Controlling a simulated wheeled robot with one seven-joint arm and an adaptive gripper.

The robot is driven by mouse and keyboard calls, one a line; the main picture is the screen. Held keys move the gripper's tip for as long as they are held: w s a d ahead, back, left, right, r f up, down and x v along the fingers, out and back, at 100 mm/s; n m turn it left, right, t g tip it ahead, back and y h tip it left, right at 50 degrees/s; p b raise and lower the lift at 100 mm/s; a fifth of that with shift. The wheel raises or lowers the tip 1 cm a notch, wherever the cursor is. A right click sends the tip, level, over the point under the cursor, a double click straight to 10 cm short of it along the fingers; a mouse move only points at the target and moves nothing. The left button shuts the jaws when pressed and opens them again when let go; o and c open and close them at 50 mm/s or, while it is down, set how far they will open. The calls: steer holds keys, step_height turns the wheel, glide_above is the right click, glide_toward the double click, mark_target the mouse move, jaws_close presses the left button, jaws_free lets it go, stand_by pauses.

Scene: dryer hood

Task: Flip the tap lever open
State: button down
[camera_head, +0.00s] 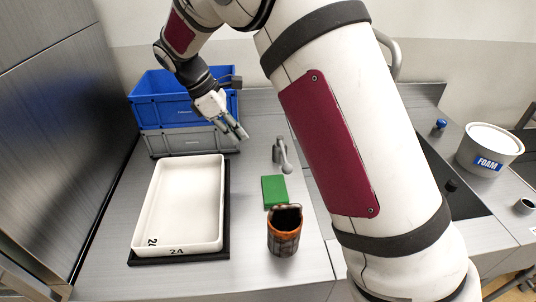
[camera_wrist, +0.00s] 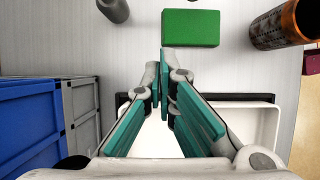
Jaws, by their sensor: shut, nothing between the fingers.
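The small grey tap (camera_head: 281,154) stands on the counter in the middle of the head view, behind a green block. Its lever cannot be told clearly from its body. A grey piece at the top edge of the wrist view (camera_wrist: 115,9) looks like part of the tap, cut off by the frame. My gripper (camera_head: 243,136) is shut and empty, with its fingers pointing down and right. It is to the left of the tap and apart from it. In the wrist view my fingertips (camera_wrist: 163,62) are close together.
A green block (camera_head: 274,191) and a dark orange-rimmed cup (camera_head: 285,238) stand in front of the tap. A white tray (camera_head: 222,200) lies left. Blue (camera_head: 160,112) and grey (camera_head: 180,143) crates are behind it. A FOAM tub (camera_head: 488,163) is at right.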

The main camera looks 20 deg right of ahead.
mark_target(284, 155)
steer(key=p+x, duration=0.1)
steer(key=x, duration=0.8)
steer(key=shift+s+d+f+p, duration=0.15)
steer(key=shift+p, duration=0.25)
steer(key=d, duration=0.1)
steer(key=d+p, duration=0.1)
steer(key=d, duration=0.1)
steer(key=shift+s, duration=0.3)
steer(key=shift+d, duration=0.5)
steer(key=shift+d, duration=0.1)
steer(key=shift+s+d+n+p, duration=0.2)
steer(key=shift+n+p, duration=0.1)
